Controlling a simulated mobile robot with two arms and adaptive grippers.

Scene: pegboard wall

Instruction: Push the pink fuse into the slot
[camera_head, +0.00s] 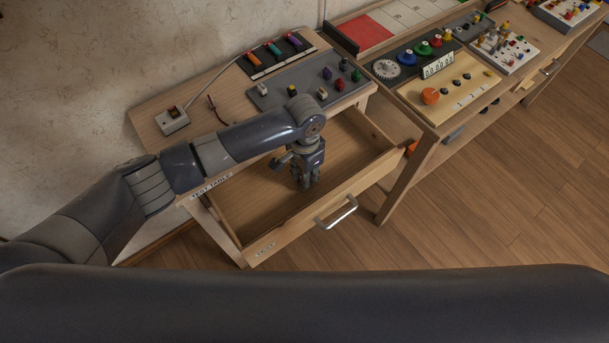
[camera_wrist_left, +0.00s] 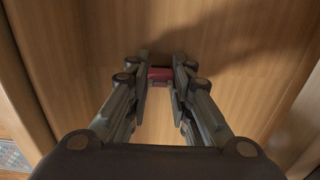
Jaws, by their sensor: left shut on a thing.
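My left gripper (camera_head: 306,178) points down inside the open wooden drawer (camera_head: 262,238). In the left wrist view, its two fingers (camera_wrist_left: 160,80) are shut on a small dark pink-red block, the pink fuse (camera_wrist_left: 160,73), held between the fingertips above the drawer's wooden bottom. In the head view the fuse is hidden or too small to make out. A black strip (camera_head: 258,68) with orange, purple and other coloured pieces lies at the back of the table; I cannot tell which opening is the slot. My right gripper is not in view.
A grey panel (camera_head: 300,78) with several coloured knobs sits on the table above the drawer. A white switch box (camera_head: 172,121) stands at the left. More panels fill the bench at right.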

